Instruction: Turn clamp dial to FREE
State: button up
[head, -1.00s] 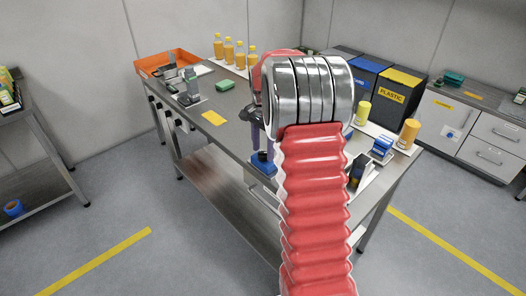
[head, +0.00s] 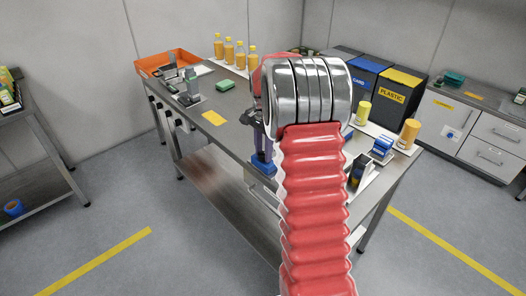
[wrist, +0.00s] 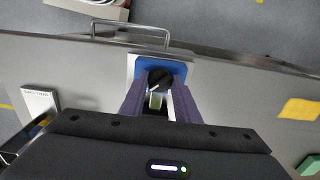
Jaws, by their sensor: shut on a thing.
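The clamp dial is a black knob (wrist: 160,76) on a blue plate (wrist: 178,68), at the table's edge in the wrist view. A pale mark shows on the knob; I cannot read its setting. My gripper (wrist: 156,92) has its two purple fingers on either side of the knob, shut on it. A pale green piece (wrist: 155,101) shows between the fingers. In the head view the blue plate (head: 264,165) shows below my gripper's fingers (head: 264,147). My red arm and silver wrist rings hide the table behind them.
The steel table (head: 190,128) carries a grey device (head: 188,92), a green sponge (head: 225,85), a yellow card (head: 214,118) and an orange tray (head: 160,59). Several orange bottles (head: 228,52) stand at the back. A metal handle (wrist: 130,30) is beside the dial.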

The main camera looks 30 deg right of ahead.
jog(key=shift+n, duration=0.4)
jog(key=shift+c, duration=0.4)
jog(key=n, duration=1.2)
jog(key=shift+n, duration=0.3)
jog(key=n, duration=0.4)
jog(key=shift+r+n, duration=0.1)
jog(key=shift+n, duration=0.2)
jog(key=o, duration=1)
jog(key=shift+o, duration=0.2)
